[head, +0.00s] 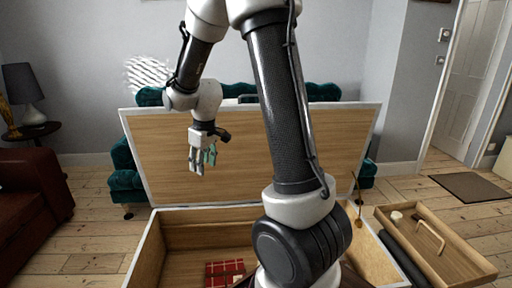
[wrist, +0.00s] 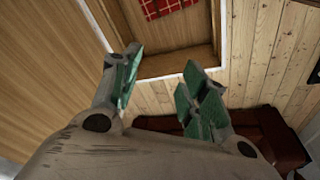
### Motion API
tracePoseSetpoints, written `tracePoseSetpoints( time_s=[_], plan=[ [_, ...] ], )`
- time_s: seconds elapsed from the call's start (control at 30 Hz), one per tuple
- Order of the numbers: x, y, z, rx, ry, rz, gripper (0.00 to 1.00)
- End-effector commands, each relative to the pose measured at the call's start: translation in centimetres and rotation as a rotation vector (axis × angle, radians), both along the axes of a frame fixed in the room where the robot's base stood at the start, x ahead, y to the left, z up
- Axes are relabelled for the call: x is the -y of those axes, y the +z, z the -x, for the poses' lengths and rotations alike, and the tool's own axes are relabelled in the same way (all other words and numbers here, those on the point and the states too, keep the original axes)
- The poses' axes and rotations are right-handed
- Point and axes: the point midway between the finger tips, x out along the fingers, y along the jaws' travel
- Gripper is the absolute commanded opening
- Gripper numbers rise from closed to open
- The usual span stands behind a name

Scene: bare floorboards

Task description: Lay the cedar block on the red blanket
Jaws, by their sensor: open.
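The red plaid blanket (head: 222,268) lies folded on the floor of an open wooden chest, partly hidden behind my arm in the head view. Its edge also shows at the top of the wrist view (wrist: 165,7). I cannot make out a cedar block in either view. My gripper (head: 202,160) hangs in front of the raised chest lid, above and to the left of the blanket. In the wrist view its green-padded fingers (wrist: 162,66) are spread apart with nothing between them.
The chest (head: 147,250) has its lid (head: 165,160) raised behind my gripper. A wooden tray (head: 468,258) with a handle and a small pale round item (head: 397,216) is at the right. A teal sofa (head: 124,180) stands behind, and a brown-red armchair (head: 35,185) stands left.

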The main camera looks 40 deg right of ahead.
Motion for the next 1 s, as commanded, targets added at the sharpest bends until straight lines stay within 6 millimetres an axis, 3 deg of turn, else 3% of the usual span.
tracePoseSetpoints(
  time_s=[0.03, 0.2, 0.4, 0.6, 0.7, 0.83, 1.0],
  plan=[
    [0.1, 2.4, 1.6, 0.02, -0.025, -0.006, 0.44],
    [0.5, 8.3, 7.5, 0.057, -0.12, -0.03, 0.44],
    [0.8, 12.7, 15.4, 0.1, -0.229, -0.062, 0.44],
    [1.0, 14.3, 22.2, 0.135, -0.323, -0.093, 0.44],
    [1.1, 14.4, 24.3, 0.144, -0.353, -0.104, 0.44],
    [1.1, 14.4, 25.6, 0.149, -0.372, -0.111, 0.44],
    [1.1, 14.3, 25.9, 0.148, -0.376, -0.111, 0.44]
  ],
)
